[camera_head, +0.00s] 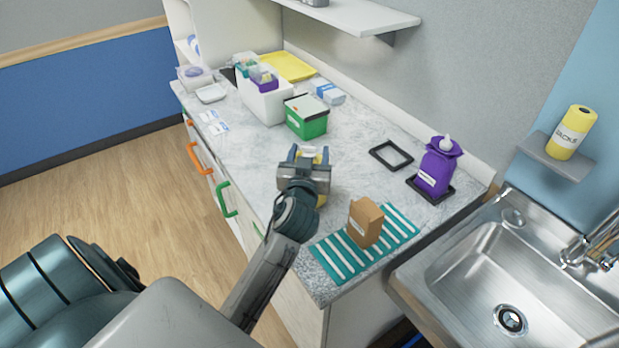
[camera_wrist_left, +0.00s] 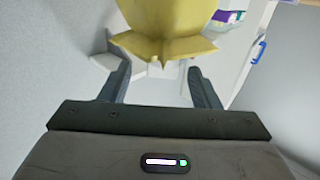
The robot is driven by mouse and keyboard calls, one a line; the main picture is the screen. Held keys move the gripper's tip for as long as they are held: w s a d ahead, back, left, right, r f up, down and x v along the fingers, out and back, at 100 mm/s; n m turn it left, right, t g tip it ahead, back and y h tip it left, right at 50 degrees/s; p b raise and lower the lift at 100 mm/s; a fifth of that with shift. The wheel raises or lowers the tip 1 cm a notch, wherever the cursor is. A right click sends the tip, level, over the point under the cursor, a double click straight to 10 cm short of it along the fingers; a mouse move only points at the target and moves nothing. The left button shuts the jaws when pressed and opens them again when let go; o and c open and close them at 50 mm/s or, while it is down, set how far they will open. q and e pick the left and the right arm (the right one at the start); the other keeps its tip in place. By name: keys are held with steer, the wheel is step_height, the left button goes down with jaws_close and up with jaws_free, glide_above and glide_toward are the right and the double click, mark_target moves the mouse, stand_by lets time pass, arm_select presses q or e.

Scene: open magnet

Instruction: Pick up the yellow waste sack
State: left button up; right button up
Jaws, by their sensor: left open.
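The yellow waste sack (camera_head: 321,201) is mostly hidden behind my left gripper in the head view; only small yellow patches show over the counter. In the left wrist view, the sack (camera_wrist_left: 165,20) fills the top middle, with a pointed, frilled edge toward me. My left gripper (camera_head: 309,154) is over the counter, its fingers apart. In the left wrist view, the fingertips (camera_wrist_left: 158,70) are on either side of the space below the frilled edge, with nothing clamped. I cannot tell whether they touch the sack. My right gripper is not in view.
A purple sack (camera_head: 438,168) stands on a black base beside an empty black frame (camera_head: 391,155). A green box (camera_head: 306,118) stands behind. The sink (camera_head: 500,270) is right; a yellow roll (camera_head: 573,132) stands on a shelf.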

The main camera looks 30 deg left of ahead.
mark_target(309, 148)
arm_select(q)
steer(key=p+x, duration=0.2)
steer(key=x, duration=0.1)
steer(key=shift+a+r, duration=0.1)
steer(key=shift+r, duration=0.2)
steer(key=shift+w+a+f, duration=0.15)
steer(key=shift+w, duration=0.1)
steer(key=shift+w+f, duration=0.15)
steer(key=shift+w, duration=0.05)
steer(key=shift+s, duration=0.1)
jaws_close()
